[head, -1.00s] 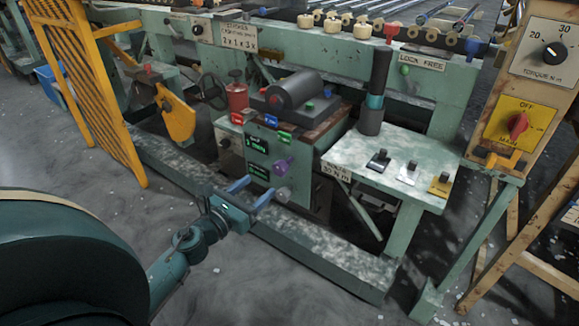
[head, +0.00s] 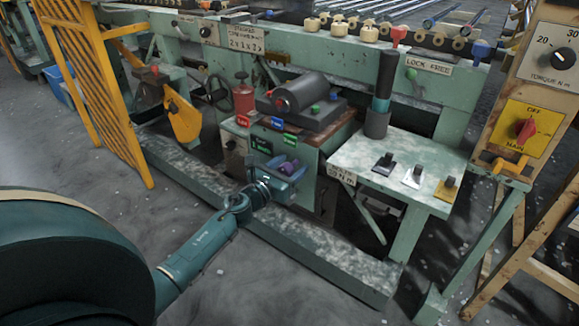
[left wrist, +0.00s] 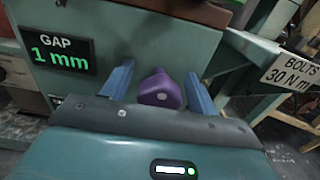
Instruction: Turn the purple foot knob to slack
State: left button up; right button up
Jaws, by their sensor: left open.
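The purple foot knob (head: 289,167) is on the front of the green machine box, low down. It also shows in the left wrist view (left wrist: 160,91), between my two blue fingers. My left gripper (head: 284,174) is open in front of the box, one finger on each side of the knob. In the left wrist view my left gripper (left wrist: 158,74) has a visible gap between each finger and the knob. Part of the knob's lower side is hidden by the gripper body. My right gripper is not in view.
A "GAP 1 mm" display (left wrist: 59,54) is left of the knob. A "BOLTS 30 N m" label (left wrist: 291,73) marks the side table (head: 385,155) at right. A green floor beam (head: 310,245) runs in front of the box. A yellow rack (head: 95,80) stands at left.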

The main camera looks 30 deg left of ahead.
pick_arm(q)
jog(key=shift+c, duration=0.2)
jog(key=c, duration=0.9)
